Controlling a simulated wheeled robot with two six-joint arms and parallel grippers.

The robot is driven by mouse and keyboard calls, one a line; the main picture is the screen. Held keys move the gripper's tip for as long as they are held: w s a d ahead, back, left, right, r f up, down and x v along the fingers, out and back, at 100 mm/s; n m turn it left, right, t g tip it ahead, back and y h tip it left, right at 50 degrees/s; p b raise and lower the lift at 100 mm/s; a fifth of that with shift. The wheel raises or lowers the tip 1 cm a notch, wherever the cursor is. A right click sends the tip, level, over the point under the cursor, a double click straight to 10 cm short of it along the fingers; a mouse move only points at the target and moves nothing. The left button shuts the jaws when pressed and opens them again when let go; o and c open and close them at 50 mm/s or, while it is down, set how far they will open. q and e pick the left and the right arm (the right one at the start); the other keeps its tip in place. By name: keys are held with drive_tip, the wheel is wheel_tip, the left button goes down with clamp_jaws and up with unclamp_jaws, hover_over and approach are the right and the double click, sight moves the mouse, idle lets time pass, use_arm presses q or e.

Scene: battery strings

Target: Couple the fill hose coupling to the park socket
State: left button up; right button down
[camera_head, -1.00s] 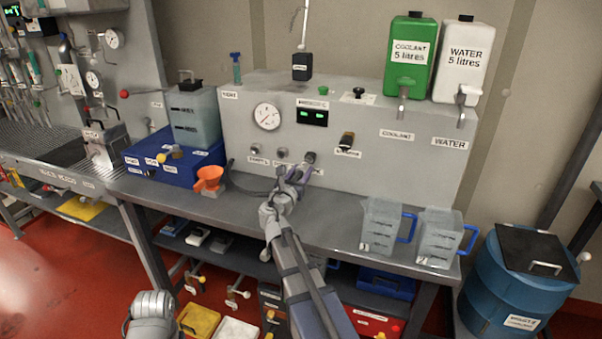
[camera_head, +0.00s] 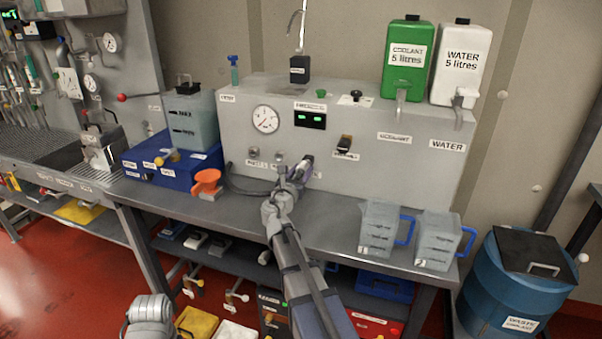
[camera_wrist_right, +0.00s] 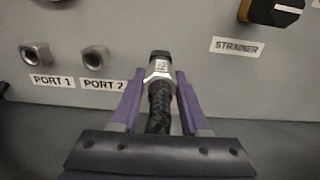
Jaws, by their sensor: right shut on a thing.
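My right gripper (camera_head: 297,176) is at the front of the grey panel box, and its purple fingers (camera_wrist_right: 158,95) are shut on the fill hose coupling (camera_wrist_right: 159,69). The coupling has a metal collar and a dark nose pointing at the panel, with a black braided hose behind it. It sits to the right of the PORT 1 socket (camera_wrist_right: 35,53) and PORT 2 socket (camera_wrist_right: 95,58). The park socket is not visible; the coupling and gripper cover that part of the panel. Whether the coupling is seated cannot be told. My left gripper is not in view.
A STRAINER knob (camera_wrist_right: 272,10) is up and right of the coupling. Two clear jugs (camera_head: 378,228) stand right. The dark hose (camera_head: 245,188) runs along the panel's foot.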

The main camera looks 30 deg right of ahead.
drive_tip(key=shift+w+d, duration=0.3)
drive_tip(key=shift+d, duration=0.05)
drive_tip(key=shift+c, duration=1.6)
unclamp_jaws()
drive_tip(key=shift+s, duration=0.1)
drive_tip(key=v, duration=0.7)
drive_tip(key=shift+s+a, duration=0.2)
drive_tip(key=shift+a, duration=0.05)
